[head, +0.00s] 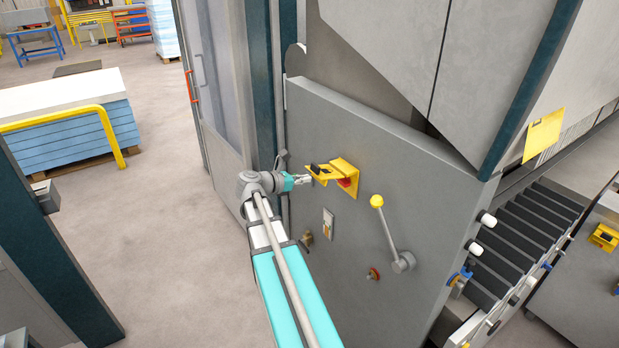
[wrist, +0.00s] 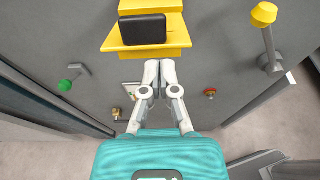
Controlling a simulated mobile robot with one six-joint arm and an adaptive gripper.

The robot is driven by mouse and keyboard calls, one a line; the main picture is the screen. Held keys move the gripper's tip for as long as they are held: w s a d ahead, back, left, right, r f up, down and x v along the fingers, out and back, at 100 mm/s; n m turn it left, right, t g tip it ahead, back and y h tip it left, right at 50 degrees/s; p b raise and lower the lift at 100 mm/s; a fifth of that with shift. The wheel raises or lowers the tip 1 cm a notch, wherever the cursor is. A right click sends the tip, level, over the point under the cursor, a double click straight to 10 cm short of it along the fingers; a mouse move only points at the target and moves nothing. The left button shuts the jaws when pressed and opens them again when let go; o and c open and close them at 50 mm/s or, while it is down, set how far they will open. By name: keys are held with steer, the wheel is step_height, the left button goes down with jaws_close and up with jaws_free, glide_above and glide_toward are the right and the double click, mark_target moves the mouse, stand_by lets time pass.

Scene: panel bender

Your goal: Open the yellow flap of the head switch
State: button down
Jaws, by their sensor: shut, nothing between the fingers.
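The head switch sits on the grey machine panel (head: 300,115) in a yellow housing (head: 346,165), with a red part (head: 347,183) showing under it. Its yellow flap (head: 322,172) sticks out to the left, with a black piece on it. In the wrist view the yellow flap (wrist: 116,38) is at top centre, and the black piece (wrist: 143,29) faces the camera. My gripper (head: 305,179) is shut and empty beside the flap's left end. In the wrist view my gripper's fingertips (wrist: 160,65) meet just below the yellow edge; I cannot tell if they touch it.
A lever with a yellow knob (head: 377,201) stands out to the right of the switch. A small switch plate (head: 328,223) and a red knob (head: 374,273) lie lower on the panel. A green knob (wrist: 65,85) is at left in the wrist view. Open floor (head: 160,200) lies left.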

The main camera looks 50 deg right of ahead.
steer(key=w+a+r+p, duration=0.1)
steer(key=a+r+p, duration=0.2)
steer(key=a+r, duration=0.1)
steer(key=shift+a, duration=0.85)
steer(key=shift+w, duration=0.1)
